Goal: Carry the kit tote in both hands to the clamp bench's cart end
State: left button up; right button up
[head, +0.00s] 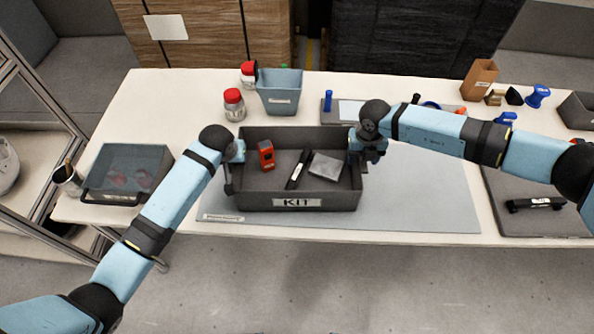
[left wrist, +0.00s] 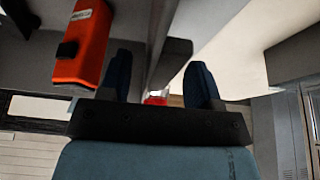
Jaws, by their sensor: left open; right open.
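The grey kit tote (head: 345,201), with a KIT label on its front, sits on a grey mat on the bench. It holds an orange device (head: 266,155), a black marker-like item (head: 298,170) and a clear flat packet (head: 325,167). My left gripper (head: 233,164) is at the tote's left wall. In the left wrist view its two open fingers (left wrist: 160,82) stand on either side of the wall's edge (left wrist: 172,55), with the orange device close by. My right gripper (head: 366,152) is open at the tote's right wall; its fingertips are partly hidden.
A blue-grey bin (head: 280,98) and red-lidded jars (head: 234,104) stand behind the tote. A lidded clear box (head: 126,170) is at the left. A dark tray (head: 530,225) lies at the right. The mat (head: 430,205) right of the tote is bare.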

pick_arm(q)
jog(key=shift+c, duration=0.4)
pick_arm(e)
jog(key=shift+c, duration=0.4)
pick_arm(q)
grip_shut()
pick_arm(e)
grip_shut()
pick_arm(q)
jog(key=shift+w+r, duration=0.1)
jog(key=shift+r, duration=0.05)
pick_arm(e)
jog(key=shift+w+r, duration=0.1)
jog(key=shift+r, duration=0.1)
